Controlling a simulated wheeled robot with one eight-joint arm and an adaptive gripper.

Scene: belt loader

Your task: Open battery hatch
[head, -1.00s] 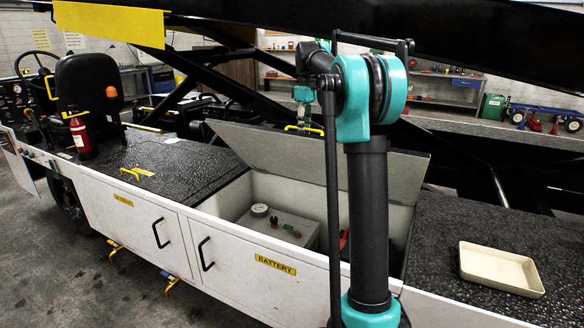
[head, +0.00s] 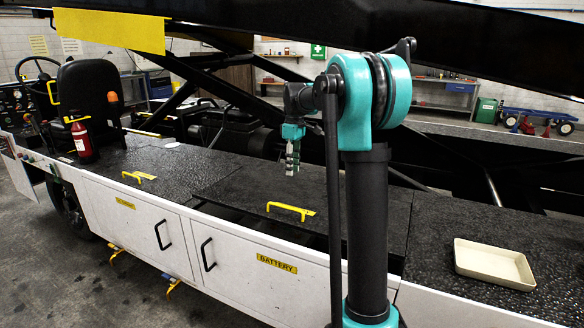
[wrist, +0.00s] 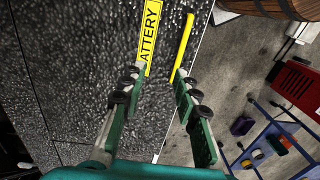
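The battery hatch (head: 352,200) is a black textured lid with a yellow handle (head: 290,210) near its front edge. It lies almost flat over the compartment, with a dark gap along its front, so it looks slightly ajar. My gripper (head: 291,168) hangs above and behind the handle, apart from it. In the wrist view my gripper (wrist: 160,72) has its fingers spread with nothing between them. The yellow handle (wrist: 184,46) shows beyond the right fingertip, and the yellow battery label (wrist: 150,32) on the lid shows beyond the left one. The compartment's inside is hidden.
A cream tray (head: 494,264) sits on the deck to the right. The white cabinet door marked BATTERY (head: 262,270) is below the hatch. A second yellow handle (head: 138,176) is on the deck at left. Black lift beams pass overhead and behind.

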